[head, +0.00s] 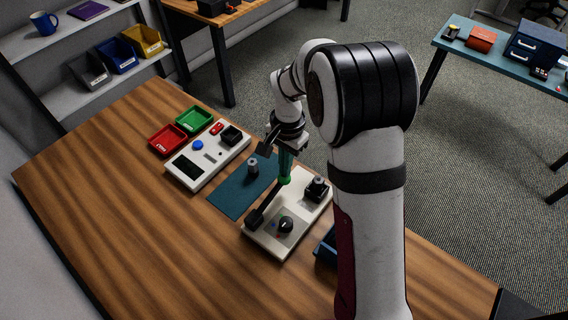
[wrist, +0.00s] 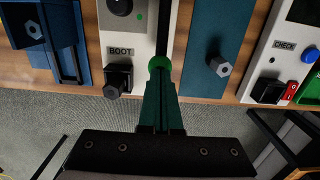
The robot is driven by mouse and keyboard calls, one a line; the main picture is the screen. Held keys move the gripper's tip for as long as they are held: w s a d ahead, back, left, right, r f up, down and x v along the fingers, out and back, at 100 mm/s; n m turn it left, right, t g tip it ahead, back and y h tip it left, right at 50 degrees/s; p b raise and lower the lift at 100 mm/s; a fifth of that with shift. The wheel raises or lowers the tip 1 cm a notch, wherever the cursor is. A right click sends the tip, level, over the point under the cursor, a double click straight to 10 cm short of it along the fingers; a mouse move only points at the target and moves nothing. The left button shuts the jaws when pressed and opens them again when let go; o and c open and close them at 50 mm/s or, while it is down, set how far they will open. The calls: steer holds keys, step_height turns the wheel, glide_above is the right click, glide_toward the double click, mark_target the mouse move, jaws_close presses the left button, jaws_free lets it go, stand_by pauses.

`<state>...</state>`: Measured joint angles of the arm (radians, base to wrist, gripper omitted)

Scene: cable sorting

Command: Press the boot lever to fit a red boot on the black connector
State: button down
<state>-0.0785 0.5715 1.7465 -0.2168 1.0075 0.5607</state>
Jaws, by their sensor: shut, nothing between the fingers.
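The boot station (head: 262,238) is a pale panel with a dark knob. Its black lever (head: 262,206) slopes up to a green ball knob (head: 285,181), also seen in the wrist view (wrist: 158,64). My gripper (head: 286,163) has dark green fingers, shut with nothing between them. Their tips (wrist: 160,76) are at the ball knob; I cannot tell whether they touch it. A dark connector (wrist: 112,91) sits in the black holder by the BOOT label (wrist: 121,50); it also shows in the head view (head: 318,183). I see no red boot on it.
A grey connector (head: 252,165) stands on the teal mat (head: 233,199). The check station (head: 208,170) has a blue button (head: 197,145). Red (head: 167,140) and green (head: 194,120) trays stand behind it. A blue holder (wrist: 63,42) carries another grey connector (wrist: 34,30). The table's left is clear.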

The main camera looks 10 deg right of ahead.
steer(key=shift+g+y, duration=0.9)
steer(key=f, duration=0.2)
steer(key=w+d+f, duration=0.1)
steer(key=f, duration=0.1)
steer(key=shift+w+d, duration=0.1)
steer(key=shift+d+f, duration=0.1)
steer(key=shift+f, duration=0.25)
steer(key=w+v, duration=0.1)
steer(key=v, duration=1.3)
steer(key=shift+d, duration=0.35)
steer(key=shift+r, duration=0.1)
steer(key=s+a+r+n, duration=0.1)
steer(key=s+a+r, duration=0.1)
steer(key=s+r, duration=0.6)
steer(key=s+a+f+n+t, duration=0.1)
steer(key=s+f, duration=0.1)
steer(key=s, duration=1)
steer(key=s+a+f+n+t, duration=0.1)
steer(key=s+f, duration=0.2)
steer(key=s, duration=0.9)
steer(key=shift+s+f, duration=0.2)
steer(key=shift+f, duration=0.05)
